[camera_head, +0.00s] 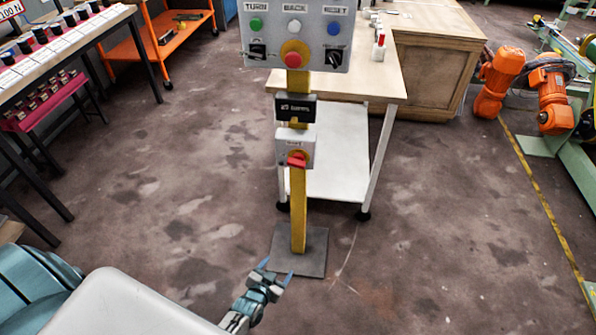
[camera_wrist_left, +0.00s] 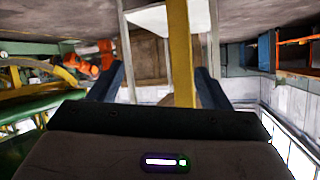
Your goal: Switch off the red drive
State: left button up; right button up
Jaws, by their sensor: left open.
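A yellow post (camera_head: 298,210) stands on a dark floor plate (camera_head: 312,252). A grey panel (camera_head: 262,22) at the top carries a red mushroom button (camera_head: 292,57), coloured buttons and two black knobs. My left gripper (camera_head: 277,274) is open and empty, low in front of the post's base and well below the switch box. In the left wrist view the post (camera_wrist_left: 180,50) shows between the two blue fingers. The switch box cannot be made out there.
A black labelled box (camera_head: 295,107) sits on the post above the switch box. A wooden-topped table (camera_head: 425,75) with a white lower shelf (camera_head: 338,150) stands behind. A workbench is at left, an orange cart (camera_head: 150,40) behind it, orange robot arms (camera_head: 500,75) at right. Floor on both sides is clear.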

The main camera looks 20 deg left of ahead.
pick_arm(q)
jog(key=w+r+t+y+b, duration=0.1)
jog(key=w+r+t, duration=0.25)
jog(key=r, duration=0.35)
jog(key=w+r+t+b, duration=0.1)
jog(key=w+r+t, duration=0.1)
jog(key=w+r, duration=0.35)
jog(key=n+t+y, duration=0.1)
jog(key=t+y, duration=0.2)
jog(key=t, duration=0.1)
send_near(297, 162)
jog(key=x, duration=0.8)
jog(key=shift+w+f+h+p, duration=0.2)
jog(key=shift+h+p, duration=0.1)
jog(key=shift+p, duration=0.1)
pick_arm(e)
notch_tip(297, 162, up, 7)
jog(key=w, duration=0.2)
jog(key=shift+a+f, duration=0.2)
jog(key=shift+a, duration=0.2)
pick_arm(q)
jog(key=shift+s+a, duration=0.1)
pick_arm(e)
jog(key=shift+w, duration=0.1)
